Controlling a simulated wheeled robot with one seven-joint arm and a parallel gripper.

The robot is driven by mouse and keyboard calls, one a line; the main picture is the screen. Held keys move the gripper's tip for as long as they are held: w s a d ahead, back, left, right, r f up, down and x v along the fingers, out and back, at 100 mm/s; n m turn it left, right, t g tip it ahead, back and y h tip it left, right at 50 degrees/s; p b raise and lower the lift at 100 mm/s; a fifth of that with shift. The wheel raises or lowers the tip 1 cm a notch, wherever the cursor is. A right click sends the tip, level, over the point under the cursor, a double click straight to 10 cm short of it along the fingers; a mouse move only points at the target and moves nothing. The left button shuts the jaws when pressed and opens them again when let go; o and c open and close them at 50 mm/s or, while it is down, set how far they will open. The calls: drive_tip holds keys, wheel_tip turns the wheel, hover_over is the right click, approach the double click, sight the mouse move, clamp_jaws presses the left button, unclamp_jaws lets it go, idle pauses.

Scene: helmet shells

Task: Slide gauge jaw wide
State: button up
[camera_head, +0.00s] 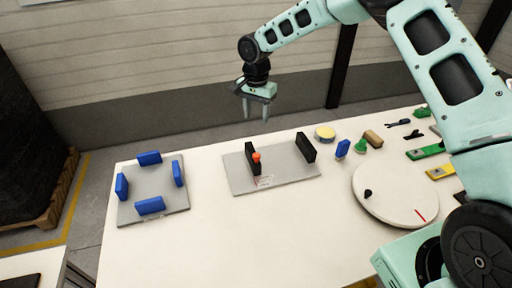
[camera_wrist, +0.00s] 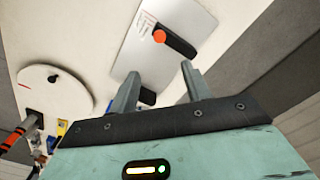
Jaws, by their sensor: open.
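The gauge is a grey plate (camera_head: 275,180) on the white table, with two upright black jaws. The left jaw (camera_head: 262,172) carries an orange-red knob (camera_head: 256,157); the right jaw (camera_head: 306,147) stands apart at the plate's other end. My gripper (camera_head: 256,108) is open and empty, above and behind the plate, touching nothing. In the wrist view my fingers (camera_wrist: 158,88) point toward the plate (camera_wrist: 185,30). The knob (camera_wrist: 159,36) and its black jaw (camera_wrist: 178,42) lie ahead of the fingertips. The other jaw (camera_wrist: 148,97) is partly hidden behind a finger.
A grey plate (camera_head: 150,192) with several blue blocks sits at the left. A white round disc (camera_head: 395,193) with a black knob is at the right. A yellow-topped tin (camera_head: 325,133), small blue, green and brown items and tools crowd the back right. The table's front middle (camera_head: 240,235) is clear.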

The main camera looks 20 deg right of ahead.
sight(256, 155)
wheel_tip(256, 155, down, 17)
drive_tip(key=p, duration=0.6)
drive_tip(key=shift+f, duration=0.1)
